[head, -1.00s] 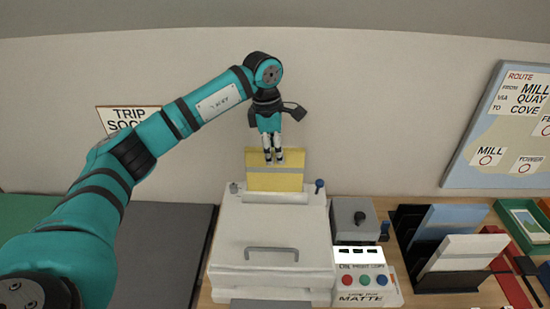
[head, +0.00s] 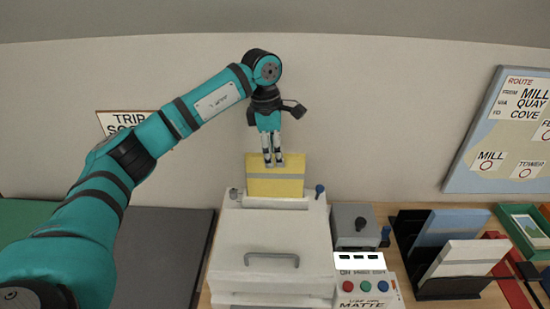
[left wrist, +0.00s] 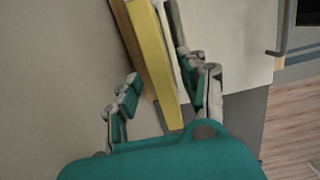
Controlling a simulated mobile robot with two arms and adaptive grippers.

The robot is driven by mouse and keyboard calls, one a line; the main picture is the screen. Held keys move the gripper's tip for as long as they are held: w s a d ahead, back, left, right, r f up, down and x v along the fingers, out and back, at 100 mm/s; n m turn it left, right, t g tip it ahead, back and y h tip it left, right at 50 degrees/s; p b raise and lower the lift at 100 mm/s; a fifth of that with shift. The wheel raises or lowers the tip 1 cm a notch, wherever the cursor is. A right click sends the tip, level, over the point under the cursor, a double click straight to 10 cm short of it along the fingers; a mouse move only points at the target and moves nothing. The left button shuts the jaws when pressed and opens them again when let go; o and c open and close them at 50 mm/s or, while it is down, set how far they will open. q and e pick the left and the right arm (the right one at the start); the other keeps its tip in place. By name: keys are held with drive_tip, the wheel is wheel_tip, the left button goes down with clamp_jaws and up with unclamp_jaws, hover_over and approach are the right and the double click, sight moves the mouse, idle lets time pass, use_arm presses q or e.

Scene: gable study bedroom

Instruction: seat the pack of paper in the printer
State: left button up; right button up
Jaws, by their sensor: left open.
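The pack of paper (head: 275,185) is yellow with a pale grey band. It stands upright at the back of the white printer (head: 268,235), its lower edge hidden behind the raised lip there. My left gripper (head: 273,163) points down at the pack's top edge, with its fingertips slightly overlapping it in the head view. In the left wrist view the pack (left wrist: 155,60) runs between the two spread fingers of my left gripper (left wrist: 160,90). The gripper is open; I cannot tell whether either finger touches the pack. My right gripper is not in view.
Small knobs stand at the printer's back corners. To the right are a grey box (head: 353,225) with a black knob, a button panel (head: 365,287) labelled MATTE, and a black rack (head: 450,287) holding blue and white packs.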

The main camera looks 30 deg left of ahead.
use_arm(q)
drive_tip(key=r, duration=0.5)
drive_tip(key=shift+s+a+r+b, duration=0.2)
drive_tip(key=shift+a+r+b, duration=0.1)
drive_tip(key=shift+r+b, duration=0.1)
